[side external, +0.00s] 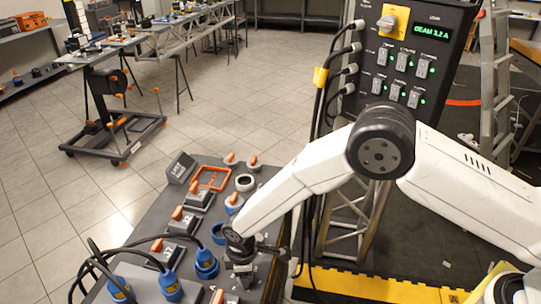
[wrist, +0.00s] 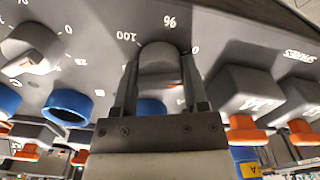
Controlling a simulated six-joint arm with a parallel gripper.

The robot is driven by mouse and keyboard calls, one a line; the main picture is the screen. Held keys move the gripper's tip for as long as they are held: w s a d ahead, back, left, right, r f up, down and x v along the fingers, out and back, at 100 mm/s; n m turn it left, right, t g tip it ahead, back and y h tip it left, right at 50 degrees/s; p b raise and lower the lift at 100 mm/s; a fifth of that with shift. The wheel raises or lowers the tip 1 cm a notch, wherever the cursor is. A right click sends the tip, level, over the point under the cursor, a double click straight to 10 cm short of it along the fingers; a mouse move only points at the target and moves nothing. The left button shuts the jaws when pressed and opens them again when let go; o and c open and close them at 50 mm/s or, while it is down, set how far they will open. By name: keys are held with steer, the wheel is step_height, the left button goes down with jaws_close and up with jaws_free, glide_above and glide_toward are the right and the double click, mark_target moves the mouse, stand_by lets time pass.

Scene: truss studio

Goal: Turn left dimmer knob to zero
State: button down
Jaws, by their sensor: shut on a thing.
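In the wrist view my gripper (wrist: 161,76) is shut on a grey dimmer knob (wrist: 159,57), with one finger on each side of it. White scale marks, including 100, are printed around this knob. A red-orange mark shows near the right finger. A second pale grey knob (wrist: 32,50) with a reddish mark stands apart at the left of the view. I cannot tell the held knob's exact setting. In the side view my gripper (side external: 240,264) is down at the near end of the dark grey console (side external: 150,205), and the knob there is hidden.
In the wrist view blue rings (wrist: 70,106) and grey blocks with orange levers (wrist: 245,95) are close by. In the side view blue cable plugs (side external: 204,262) stand left of my gripper. A power panel (side external: 405,60) stands behind my arm.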

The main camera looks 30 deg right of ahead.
steer(key=shift+n, duration=1.1)
steer(key=shift+c, duration=0.5)
jaws_free()
steer(key=shift+r, duration=0.15)
steer(key=shift+r, duration=3.8)
steer(key=shift+d, duration=0.1)
